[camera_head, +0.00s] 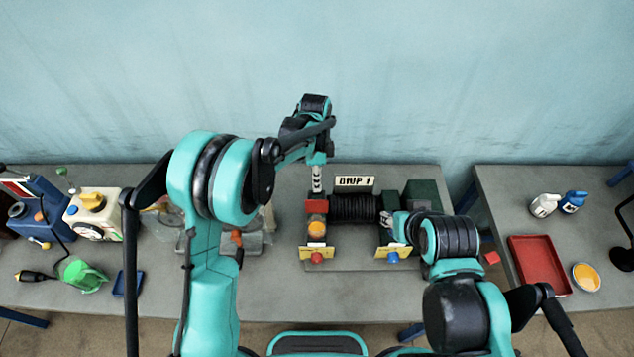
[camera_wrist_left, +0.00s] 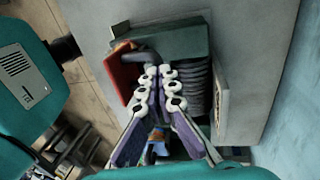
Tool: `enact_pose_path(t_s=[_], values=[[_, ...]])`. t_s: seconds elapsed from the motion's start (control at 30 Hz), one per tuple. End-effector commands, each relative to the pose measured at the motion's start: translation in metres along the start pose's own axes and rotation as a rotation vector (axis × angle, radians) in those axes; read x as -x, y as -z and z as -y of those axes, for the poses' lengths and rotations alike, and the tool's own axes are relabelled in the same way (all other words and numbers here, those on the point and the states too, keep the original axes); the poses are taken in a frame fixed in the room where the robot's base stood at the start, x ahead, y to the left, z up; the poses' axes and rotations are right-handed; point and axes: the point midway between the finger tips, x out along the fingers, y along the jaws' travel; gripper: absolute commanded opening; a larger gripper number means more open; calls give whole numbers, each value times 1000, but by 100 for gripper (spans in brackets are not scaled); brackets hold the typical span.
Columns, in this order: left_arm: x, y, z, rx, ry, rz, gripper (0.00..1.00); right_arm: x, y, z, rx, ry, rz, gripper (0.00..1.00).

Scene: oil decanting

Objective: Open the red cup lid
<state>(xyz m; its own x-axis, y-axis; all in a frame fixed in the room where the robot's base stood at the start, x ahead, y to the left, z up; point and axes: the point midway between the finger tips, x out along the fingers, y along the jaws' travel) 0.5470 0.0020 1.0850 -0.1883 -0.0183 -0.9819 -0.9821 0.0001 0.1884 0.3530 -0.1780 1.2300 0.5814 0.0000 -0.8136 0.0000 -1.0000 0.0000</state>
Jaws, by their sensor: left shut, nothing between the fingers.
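The red lid (camera_head: 317,206) is a small red square at the left end of the pump, above a cup with orange contents (camera_head: 316,229). In the left wrist view the red lid (camera_wrist_left: 124,70) looks like a flat plate at a slant beside the fingertips. My left gripper (camera_head: 317,190) points down just above and behind the lid. Its fingers (camera_wrist_left: 158,72) are together and empty. Whether they touch the lid is unclear. My right gripper (camera_head: 390,221) is at the right end of the pump, largely hidden by its arm; its jaws cannot be made out.
The black ribbed pump body (camera_head: 354,208) lies behind two yellow plates with a red knob (camera_head: 317,257) and a blue knob (camera_head: 393,257). A cream canister (camera_head: 93,213) stands at left. A red tray (camera_head: 539,265) lies on the right table.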

Motion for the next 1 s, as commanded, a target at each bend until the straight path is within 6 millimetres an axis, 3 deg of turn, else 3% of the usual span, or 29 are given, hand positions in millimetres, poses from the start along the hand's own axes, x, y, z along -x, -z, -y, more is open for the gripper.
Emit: enact_pose_path(t_s=[0.27,0.6,1.0], values=[[-1,0,2,0,0,0,0,-2,-2,0,0,0,0,40],[-21,0,27,1,0,0,0,-30,-21,0,0,0,0,40],[-16,0,27,0,0,0,0,-27,-19,0,0,0,0,40]])
